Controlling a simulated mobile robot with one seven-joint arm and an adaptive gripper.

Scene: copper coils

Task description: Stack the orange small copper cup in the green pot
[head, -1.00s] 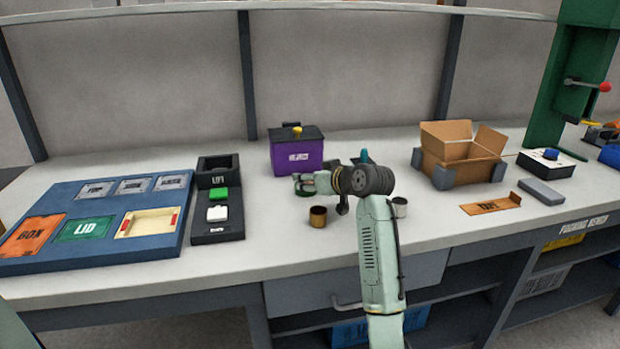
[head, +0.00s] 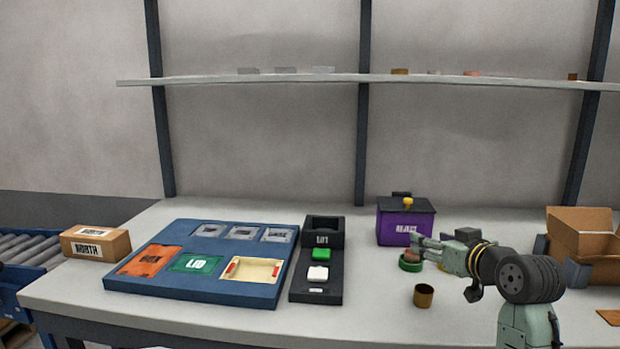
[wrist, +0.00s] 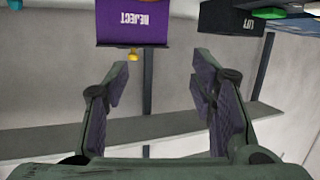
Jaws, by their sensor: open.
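The green pot (head: 410,266) stands on the bench in front of the purple reject bin, partly hidden by my gripper. My gripper (head: 418,241) is open and level beside these two, pointing left. In the wrist view my gripper (wrist: 160,80) has nothing between its fingers, and an orange edge (wrist: 140,2) is cut off at the top.
A brass-coloured cup (head: 423,296) stands in front of the pot. The purple reject bin (head: 404,226) is behind it. The lift station (head: 322,262) and blue tray (head: 190,285) are left. A cardboard box (head: 590,228) is right. A shelf (head: 360,81) runs above.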

